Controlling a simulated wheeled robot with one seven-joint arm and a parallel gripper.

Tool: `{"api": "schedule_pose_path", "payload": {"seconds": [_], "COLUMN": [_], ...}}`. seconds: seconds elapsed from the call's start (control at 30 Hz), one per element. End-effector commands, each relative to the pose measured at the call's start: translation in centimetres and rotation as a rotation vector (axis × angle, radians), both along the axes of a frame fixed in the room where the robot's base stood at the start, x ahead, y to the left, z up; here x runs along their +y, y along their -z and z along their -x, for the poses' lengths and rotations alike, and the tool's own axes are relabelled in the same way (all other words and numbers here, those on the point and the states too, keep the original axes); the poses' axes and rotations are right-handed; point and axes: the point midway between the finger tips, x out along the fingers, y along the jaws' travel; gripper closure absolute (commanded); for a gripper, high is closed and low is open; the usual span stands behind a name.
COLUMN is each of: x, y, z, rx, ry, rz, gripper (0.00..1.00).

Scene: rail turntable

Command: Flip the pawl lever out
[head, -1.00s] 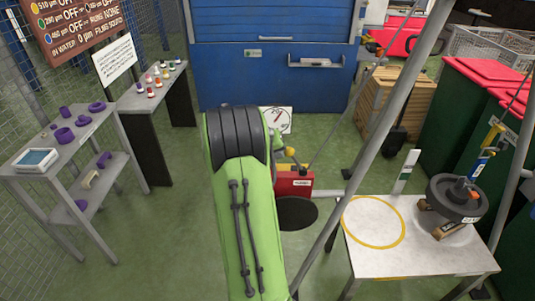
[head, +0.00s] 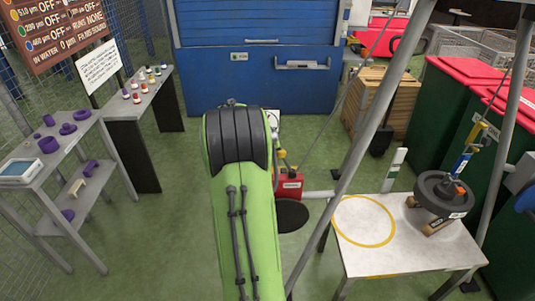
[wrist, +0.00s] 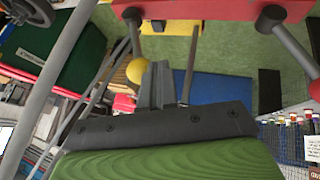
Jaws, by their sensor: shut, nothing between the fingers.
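A red winch-like unit (head: 289,185) stands on the floor just right of my green arm in the head view, with a yellow ball knob (head: 282,154) above it. In the wrist view, red housing (wrist: 215,10) with grey rods spans the top. A yellow ball knob (wrist: 137,71) sits just left of my gripper (wrist: 158,72); I cannot tell whether they touch. The gripper's fingers are together and empty. My arm hides the gripper in the head view. I cannot make out the pawl lever for certain or its position.
A white table (head: 358,262) with a yellow ring and a dark weight disc (head: 440,194) stands at the right. Slanted grey poles (head: 371,130) rise between it and my arm. Grey shelves (head: 75,150) stand left. Green floor is open between the shelves and my arm.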

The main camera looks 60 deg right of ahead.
Motion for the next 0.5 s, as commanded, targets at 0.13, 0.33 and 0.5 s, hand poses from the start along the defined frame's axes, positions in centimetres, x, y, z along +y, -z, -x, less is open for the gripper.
{"api": "schedule_pose_path", "payload": {"seconds": [0.13,0.33,0.5], "x": [-0.6,-1.7,-2.6], "y": [-0.8,-1.9,-2.5], "z": [1.3,3.4,5.3], "rx": [-0.076,-0.237,-0.380], "ry": [0.010,0.012,0.014], "rz": [-0.035,-0.118,-0.194], "gripper": [1.00,1.00,1.00]}}
